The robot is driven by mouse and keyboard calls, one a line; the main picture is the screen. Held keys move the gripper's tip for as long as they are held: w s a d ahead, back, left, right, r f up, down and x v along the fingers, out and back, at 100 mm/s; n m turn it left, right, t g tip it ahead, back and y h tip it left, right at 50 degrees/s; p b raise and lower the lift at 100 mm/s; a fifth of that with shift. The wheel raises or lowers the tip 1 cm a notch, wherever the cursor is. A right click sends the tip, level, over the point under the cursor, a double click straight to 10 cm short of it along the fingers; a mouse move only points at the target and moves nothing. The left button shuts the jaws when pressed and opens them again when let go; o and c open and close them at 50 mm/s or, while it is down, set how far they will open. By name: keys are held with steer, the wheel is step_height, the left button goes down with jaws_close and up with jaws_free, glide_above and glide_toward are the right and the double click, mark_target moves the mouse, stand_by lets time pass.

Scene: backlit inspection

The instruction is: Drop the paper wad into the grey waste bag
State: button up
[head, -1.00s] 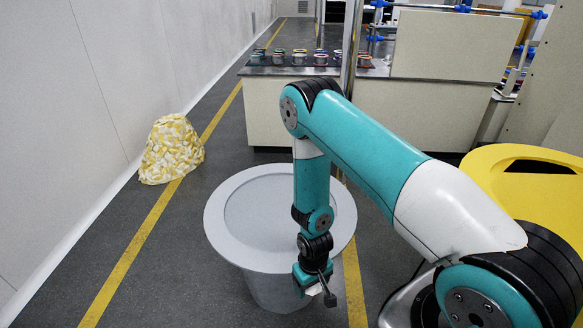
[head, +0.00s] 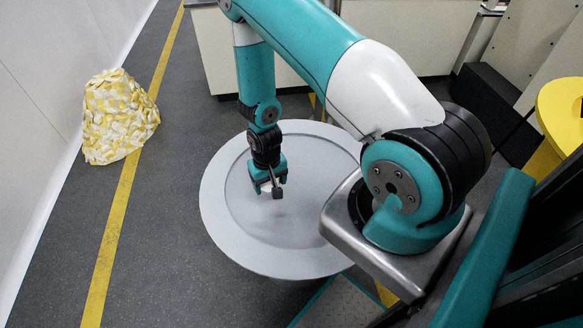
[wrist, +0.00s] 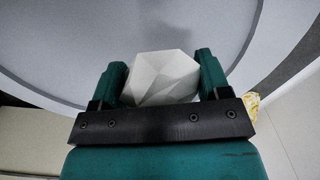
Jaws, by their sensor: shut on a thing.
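The paper wad (wrist: 163,80) is white and faceted. In the wrist view it sits between the two green fingers of my gripper (wrist: 161,72), which is shut on it. In the head view my gripper (head: 268,186) hangs pointing down over the round grey table; the wad is mostly hidden there. A lumpy, bag-like thing (head: 118,118) patterned in yellow and white stands on the floor at the left, well apart from my gripper. I see no plainly grey bag.
The round grey table (head: 222,222) is bare under my gripper. A yellow floor line (head: 112,238) runs beside the patterned thing, near the white wall (head: 38,130). Dark floor lies between it and the table. A yellow piece (head: 560,112) stands at the right.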

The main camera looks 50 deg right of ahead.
steer(key=d+f+m+b, duration=0.2)
steer(key=d+m+b, duration=0.7)
steer(key=d, duration=0.3)
steer(key=shift+s+f+b, duration=0.2)
steer(key=shift+f+b, duration=0.05)
steer(key=shift+b, duration=0.65)
step_height(320, 180, down, 6)
steer(key=b, duration=0.5)
steer(key=shift+r, duration=0.15)
steer(key=o, duration=1)
steer(key=shift+c, duration=0.2)
steer(key=shift+r, duration=0.15)
step_height(320, 180, up, 17)
steer(key=p, duration=0.4)
steer(key=shift+r, duration=0.15)
